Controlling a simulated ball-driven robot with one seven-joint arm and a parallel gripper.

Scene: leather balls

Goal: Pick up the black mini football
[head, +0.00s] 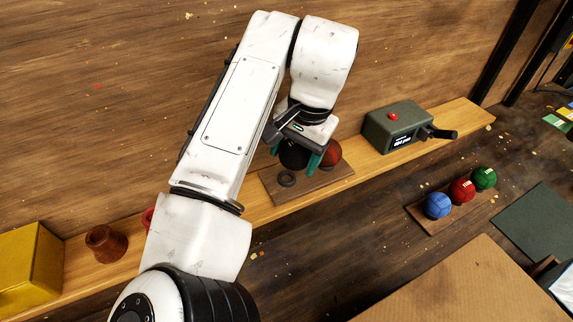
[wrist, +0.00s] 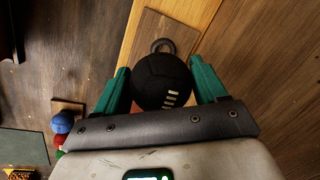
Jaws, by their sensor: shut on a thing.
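The black mini football (head: 293,155) is between the green fingers of my gripper (head: 293,161), over the dark wooden board on the shelf. In the wrist view the black ball (wrist: 161,80), with pale lacing on its side, sits between the two fingers (wrist: 159,72). My gripper is shut on it. A small dark ring (head: 287,179) lies empty on the board just in front of the ball; it also shows in the wrist view (wrist: 162,46). I cannot tell clearly how far the ball is off the board.
An orange-red ball (head: 332,153) is right beside my gripper on the board (head: 335,178). A green box with a red button (head: 396,128) stands further right on the shelf. Blue (head: 438,205), red (head: 462,190) and green (head: 485,178) balls sit on a lower board.

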